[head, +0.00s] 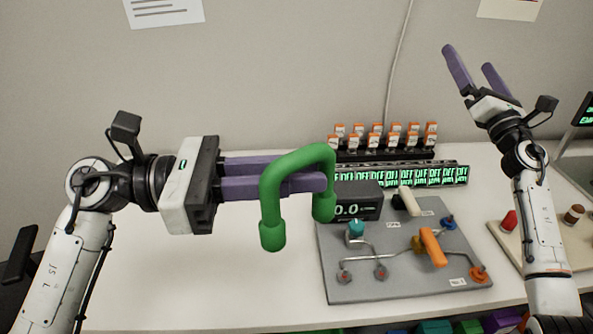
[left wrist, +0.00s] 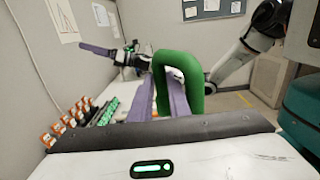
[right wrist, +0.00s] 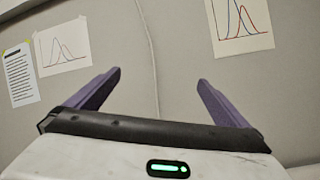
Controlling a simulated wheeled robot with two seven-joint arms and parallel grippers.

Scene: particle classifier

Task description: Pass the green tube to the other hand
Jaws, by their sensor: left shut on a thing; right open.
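The green tube (head: 272,192) is a U-shaped pipe with thicker ends, held above the table with its open side down. My left gripper (head: 310,181) is shut on the green tube, its purple fingers reaching in from the left. In the left wrist view the tube (left wrist: 178,62) arches over the fingertips (left wrist: 162,95). My right gripper (head: 473,70) is raised at the upper right, fingers open and empty, well apart from the tube. In the right wrist view its spread fingers (right wrist: 158,90) have only the wall between them.
A grey panel (head: 350,285) with a display (head: 357,203), pipes and an orange valve handle (head: 432,247) stands on the white table (head: 220,290). Behind it are a row of orange-topped vials (head: 385,140) and green displays (head: 420,176). The table's left part is clear.

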